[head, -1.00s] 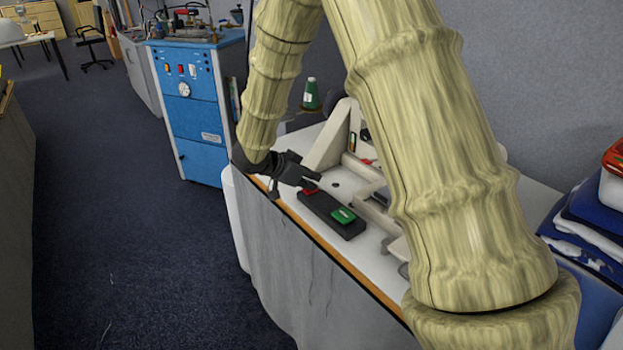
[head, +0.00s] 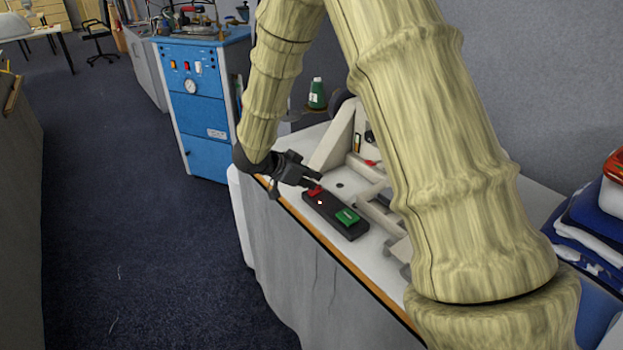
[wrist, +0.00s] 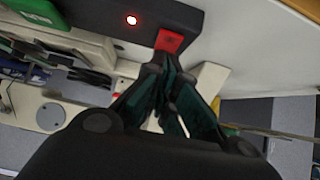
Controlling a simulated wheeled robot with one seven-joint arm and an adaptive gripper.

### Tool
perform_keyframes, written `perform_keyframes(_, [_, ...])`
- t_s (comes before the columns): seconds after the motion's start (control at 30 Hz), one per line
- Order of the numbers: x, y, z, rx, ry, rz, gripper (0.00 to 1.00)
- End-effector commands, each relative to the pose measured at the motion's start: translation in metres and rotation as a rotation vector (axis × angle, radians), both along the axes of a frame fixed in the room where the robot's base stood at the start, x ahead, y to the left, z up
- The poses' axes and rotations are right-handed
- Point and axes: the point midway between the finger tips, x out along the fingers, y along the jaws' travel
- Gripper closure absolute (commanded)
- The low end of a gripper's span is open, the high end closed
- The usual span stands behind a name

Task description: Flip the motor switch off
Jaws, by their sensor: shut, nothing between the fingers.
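The motor switch is a long dark box (head: 328,214) on the white bench top, near its front edge. It has a red button (head: 315,191) at its far end and a green button (head: 347,216) at its near end. My gripper (head: 316,182) is shut and empty, its fingertips at the red button. In the wrist view the fingertips (wrist: 160,66) sit right at the red button (wrist: 169,41) and seem to touch it. A small red lamp (wrist: 131,20) glows on the box. The green button shows partly at top left (wrist: 22,20).
A pale machine frame (head: 335,140) stands on the bench behind the switch box. A green bottle-like item (head: 317,94) is behind it. Blue cloths (head: 590,220) lie at the right. A blue cabinet (head: 205,110) stands beyond the bench. The floor at left is clear.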

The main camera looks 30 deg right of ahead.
Motion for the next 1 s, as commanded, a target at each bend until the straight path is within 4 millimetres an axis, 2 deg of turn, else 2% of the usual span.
perform_keyframes(0.03, [0.0, 0.0, 0.01, 0.001, 0.0, 0.0, 1.0])
perform_keyframes(0.33, [-0.001, 0.002, 0.034, 0.0, 0.001, -0.002, 1.0])
perform_keyframes(0.37, [-0.001, 0.009, 0.032, 0.0, -0.002, -0.001, 1.0])
perform_keyframes(0.7, [-0.005, 0.057, 0.07, 0.0, -0.002, -0.001, 1.0])
perform_keyframes(1.0, [-0.006, 0.079, 0.087, 0.0, -0.002, -0.001, 1.0])
